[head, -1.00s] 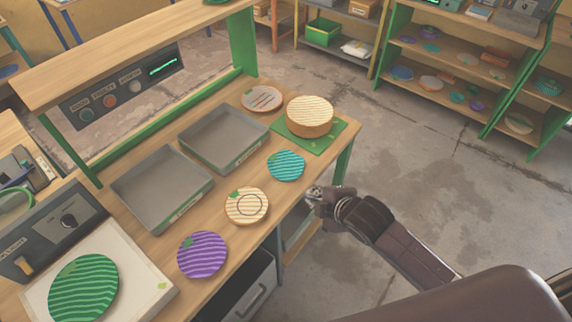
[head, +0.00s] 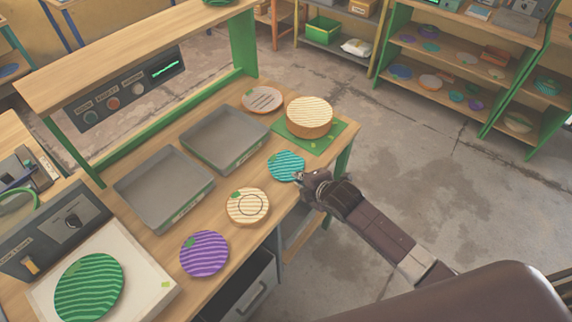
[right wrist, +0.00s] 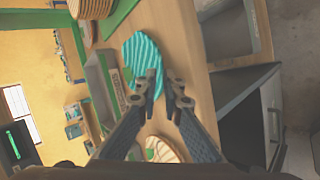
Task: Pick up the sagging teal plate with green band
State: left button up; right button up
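The teal striped plate (head: 286,163) lies on the wooden bench between the cream plate and the green mat. A small green patch shows at its left edge; I cannot make out any sagging. My right gripper (head: 301,178) is at the plate's near right edge and hides a little of it. In the right wrist view, the right gripper (right wrist: 165,88) has its two fingers apart with nothing between them. One fingertip overlaps the edge of the teal plate (right wrist: 139,54) there; I cannot tell if they touch. My left gripper is not in view.
A cream plate (head: 248,220) and a purple plate (head: 204,254) lie along the bench's front edge. Two grey trays (head: 172,192) stand behind. A stack of cream plates (head: 309,120) sits on a green mat (head: 330,138). A green plate (head: 88,285) lies at lower left.

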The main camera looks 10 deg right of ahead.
jog(key=shift+w+f, duration=0.35)
jog(key=shift+c, duration=0.2)
grip_shut()
jog(key=shift+r, duration=0.1)
